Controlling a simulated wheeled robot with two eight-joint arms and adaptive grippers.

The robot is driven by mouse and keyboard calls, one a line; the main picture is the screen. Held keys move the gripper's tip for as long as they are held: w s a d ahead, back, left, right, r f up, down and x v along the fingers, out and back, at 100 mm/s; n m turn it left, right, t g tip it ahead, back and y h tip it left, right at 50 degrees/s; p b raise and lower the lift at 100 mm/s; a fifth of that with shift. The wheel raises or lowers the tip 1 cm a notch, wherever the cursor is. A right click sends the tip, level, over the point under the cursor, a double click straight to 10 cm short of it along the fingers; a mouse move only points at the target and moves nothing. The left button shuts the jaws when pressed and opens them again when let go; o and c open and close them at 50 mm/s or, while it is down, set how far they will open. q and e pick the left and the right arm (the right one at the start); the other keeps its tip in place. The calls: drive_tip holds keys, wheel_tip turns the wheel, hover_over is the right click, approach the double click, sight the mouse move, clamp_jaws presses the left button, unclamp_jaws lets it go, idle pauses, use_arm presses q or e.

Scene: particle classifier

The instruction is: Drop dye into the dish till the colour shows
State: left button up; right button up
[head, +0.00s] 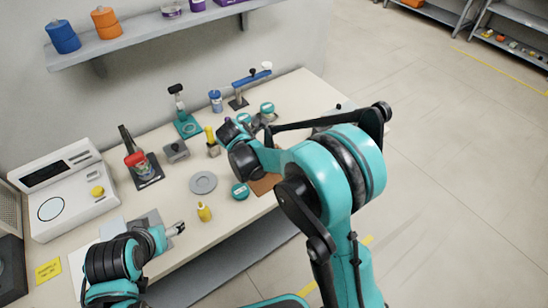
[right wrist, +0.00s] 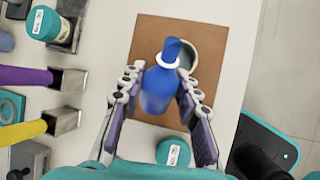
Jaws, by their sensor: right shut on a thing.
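My right gripper (right wrist: 160,76) is shut on a blue dropper bottle (right wrist: 157,97) with a white collar and a blue nozzle. The bottle is over a brown mat (right wrist: 150,32) in the right wrist view. A small round dish (right wrist: 188,54) lies on the mat, partly hidden behind the nozzle; its contents and any colour in it are unclear. In the head view my right arm hides the bottle and dish, and only a corner of the mat (head: 264,185) shows. My left gripper (head: 177,229) is near the table's front edge, apart from other things; its jaw opening is too small to judge.
A teal-lidded jar (head: 240,191) stands beside the mat. A yellow bottle (head: 204,212) and a grey disc (head: 203,182) are further left. A white machine (head: 65,190) stands at the far left. Stands and holders line the back, under a wall shelf (head: 140,30).

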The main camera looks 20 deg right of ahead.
drive_tip(key=shift+y, duration=0.5)
drive_tip(key=shift+a+f+y+p, duration=0.2)
drive_tip(key=shift+y+p, duration=0.4)
drive_tip(key=shift+y, duration=0.2)
idle(1.4)
drive_tip(key=shift+a+r+m+y+p, duration=0.15)
drive_tip(key=shift+m+y+p, duration=0.25)
drive_tip(key=shift+y, duration=0.4)
idle(1.7)
drive_tip(key=shift+f+g+y, duration=0.3)
drive_tip(key=shift+f+y, duration=0.1)
drive_tip(key=shift+y, duration=0.5)
idle(1.6)
drive_tip(key=shift+f+b, duration=0.15)
drive_tip(key=shift+b, duration=0.2)
